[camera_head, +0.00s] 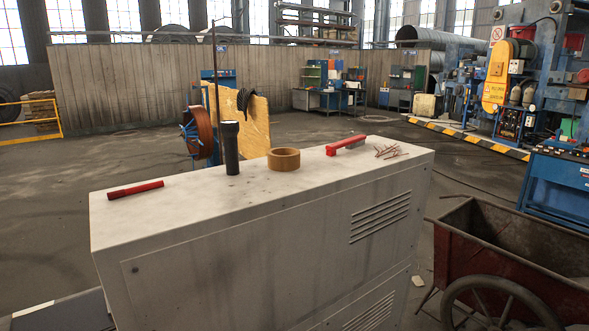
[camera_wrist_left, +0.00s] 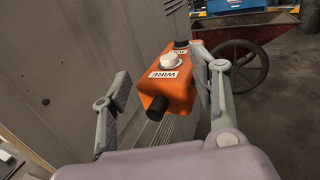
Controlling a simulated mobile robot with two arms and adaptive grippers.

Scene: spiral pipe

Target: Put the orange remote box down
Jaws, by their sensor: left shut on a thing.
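The orange remote box (camera_wrist_left: 172,86) shows in the left wrist view, with a white knob on top, black ends and white labels that read "WIRE". My left gripper (camera_wrist_left: 160,84) is shut on it, with one finger along each side. The box is held beside the grey side of a cabinet. Neither the box nor either gripper shows in the head view. My right gripper is in neither view.
A grey cabinet (camera_head: 250,250) fills the front. On its top are a red tube (camera_head: 135,190), a black flashlight (camera_head: 231,150), a tape roll (camera_head: 284,159), a red-handled tool (camera_head: 346,145) and thin rods (camera_head: 391,152). A red cart (camera_head: 510,265) stands at right.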

